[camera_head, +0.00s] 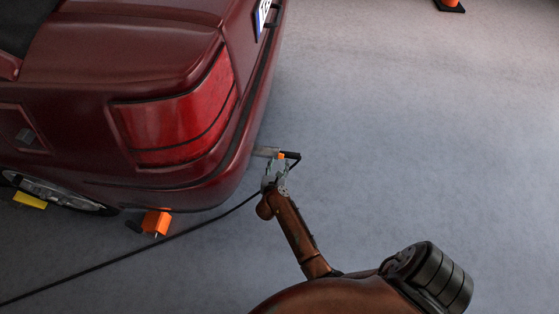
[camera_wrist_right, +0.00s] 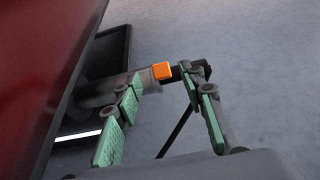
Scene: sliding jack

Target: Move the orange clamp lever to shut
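The orange clamp lever (camera_head: 281,156) shows as a small orange block at the end of a grey pipe, just off the car's rear corner. In the right wrist view the orange lever (camera_wrist_right: 161,71) lies between the two fingertips, near their ends. My right gripper (camera_head: 276,173) reaches up to it from below in the head view. Its green-padded fingers (camera_wrist_right: 164,82) stand wide apart in the wrist view. The left finger overlaps the grey pipe (camera_wrist_right: 98,93); contact cannot be told. My left gripper is not in view.
The dark red car (camera_head: 130,60) fills the upper left. A black hose (camera_head: 140,253) runs across the floor from the clamp to the lower left. An orange block (camera_head: 156,222) and a yellow block (camera_head: 30,200) lie near the wheel.

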